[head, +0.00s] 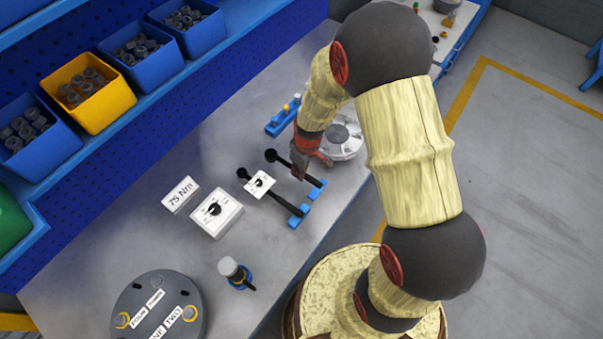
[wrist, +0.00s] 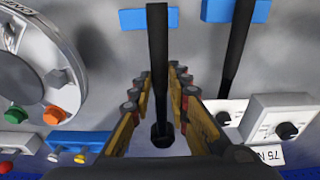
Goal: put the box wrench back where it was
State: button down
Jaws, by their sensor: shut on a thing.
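The box wrench, a long black bar with a round knob-like end (head: 271,155), lies across the far bench area in the head view. In the wrist view its dark bar (wrist: 158,60) runs between my fingers, over a blue rest (wrist: 133,19). My gripper (head: 300,172) is shut on it, pointing down; the fingers hide part of the bar in the head view. I cannot tell whether the wrench touches the rest. A second black-handled tool (head: 285,206) lies beside it on its own blue rest (head: 299,216).
White dial boxes (head: 216,213) and a "75 Nm" plate (head: 180,195) stand left of the tools. A silver round part (head: 345,142) is close behind my gripper. A grey flanged disc (head: 158,300) with labels sits at the near left. Bins line the shelf.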

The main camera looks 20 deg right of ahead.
jog(key=shift+w+d+f, duration=0.2)
jog(key=shift+w+f, duration=0.2)
jog(key=shift+f, duration=0.15)
jog(key=shift+w+d+f, duration=0.15)
jog(key=shift+w+f, duration=0.2)
jog(key=shift+f, duration=1.6)
jog(key=shift+f+b, duration=0.2)
jog(key=shift+b, duration=0.2)
jog(key=c, duration=1.7)
grip_release()
jog(key=shift+r, duration=0.1)
